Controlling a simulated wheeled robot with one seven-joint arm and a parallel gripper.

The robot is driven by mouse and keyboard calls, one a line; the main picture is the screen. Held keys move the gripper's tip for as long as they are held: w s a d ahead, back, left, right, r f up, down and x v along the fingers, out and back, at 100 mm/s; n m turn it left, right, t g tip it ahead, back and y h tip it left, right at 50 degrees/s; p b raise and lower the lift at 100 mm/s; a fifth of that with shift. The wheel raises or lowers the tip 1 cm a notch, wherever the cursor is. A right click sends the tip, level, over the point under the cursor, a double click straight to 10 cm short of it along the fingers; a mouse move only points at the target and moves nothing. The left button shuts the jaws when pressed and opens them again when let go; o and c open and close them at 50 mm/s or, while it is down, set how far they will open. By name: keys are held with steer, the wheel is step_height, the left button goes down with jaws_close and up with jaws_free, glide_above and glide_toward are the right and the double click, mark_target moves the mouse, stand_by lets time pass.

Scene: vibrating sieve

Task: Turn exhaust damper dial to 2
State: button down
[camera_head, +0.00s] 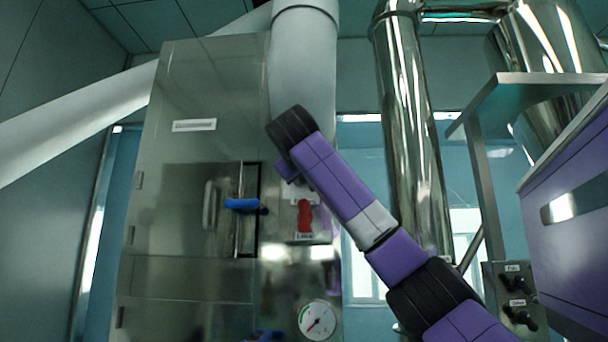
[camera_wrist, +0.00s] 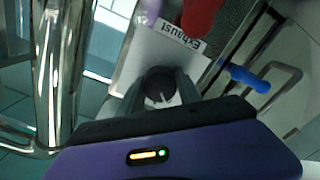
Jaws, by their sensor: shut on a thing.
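The exhaust damper dial (camera_wrist: 157,78) is a round black knob on a pale plate in the wrist view, below a label reading "Exhaust" (camera_wrist: 183,37). My gripper (camera_wrist: 161,88) is at the dial, with its grey fingers on either side of it, shut on it. A light mark shows on the dial, but I cannot read a number there. In the head view, my arm reaches up to the cabinet (camera_head: 215,90), and the dial and fingertips are hidden behind it.
A red handle (camera_head: 304,215) sits close to my gripper, and a blue door handle (camera_head: 242,204) is to its left. A round gauge (camera_head: 317,319) is lower on the cabinet. A shiny vertical pipe (camera_head: 415,130) and a switch box (camera_head: 515,300) stand to the right.

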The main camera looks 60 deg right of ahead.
steer(key=m, duration=0.1)
steer(key=m+b, duration=0.1)
steer(key=m, duration=0.1)
steer(key=shift+w+a+f, duration=0.1)
steer(key=shift+w+f, duration=0.05)
steer(key=m, duration=0.2)
steer(key=shift+m, duration=0.3)
steer(key=m, duration=0.3)
steer(key=shift+m+p, duration=0.55)
steer(key=shift+m, duration=1.05)
steer(key=c, duration=0.8)
jaws_free()
steer(key=shift+s, duration=0.2)
